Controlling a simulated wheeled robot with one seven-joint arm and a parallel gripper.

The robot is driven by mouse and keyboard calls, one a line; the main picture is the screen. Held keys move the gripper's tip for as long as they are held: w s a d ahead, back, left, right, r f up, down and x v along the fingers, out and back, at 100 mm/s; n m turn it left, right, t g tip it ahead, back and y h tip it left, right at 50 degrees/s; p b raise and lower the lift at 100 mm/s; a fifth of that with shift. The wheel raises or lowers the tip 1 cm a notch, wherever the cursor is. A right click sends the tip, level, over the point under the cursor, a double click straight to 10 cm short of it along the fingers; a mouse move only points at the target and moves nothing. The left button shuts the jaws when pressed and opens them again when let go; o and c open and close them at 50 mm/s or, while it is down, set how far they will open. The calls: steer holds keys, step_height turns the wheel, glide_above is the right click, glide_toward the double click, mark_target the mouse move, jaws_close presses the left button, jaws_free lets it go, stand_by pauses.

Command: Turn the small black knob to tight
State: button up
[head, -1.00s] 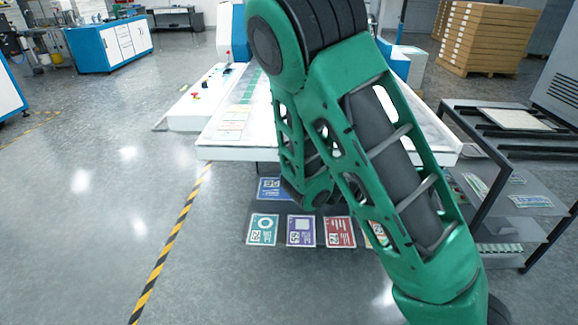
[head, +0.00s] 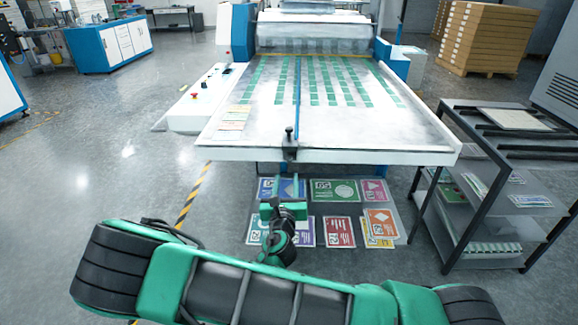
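The small black knob (head: 289,131) stands upright on a dark clamp at the middle of the front edge of the white machine table (head: 350,145). My gripper (head: 287,181) is in front of and below the table edge, pointing at the machine. The knob's markings are too small to read.
The laminating machine's blue-sided roller unit (head: 312,35) is at the back of the table. A red button (head: 194,96) sits on the left side panel. A dark shelf rack (head: 490,185) stands close on the right. Colourful printed sheets (head: 338,232) lie below the table front.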

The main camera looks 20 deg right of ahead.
mark_target(289, 160)
steer(key=x, duration=0.9)
steer(key=shift+w+d, duration=0.2)
steer(key=shift+w, duration=0.15)
jaws_close()
steer(key=shift+d, duration=0.2)
steer(key=shift+a, duration=0.2)
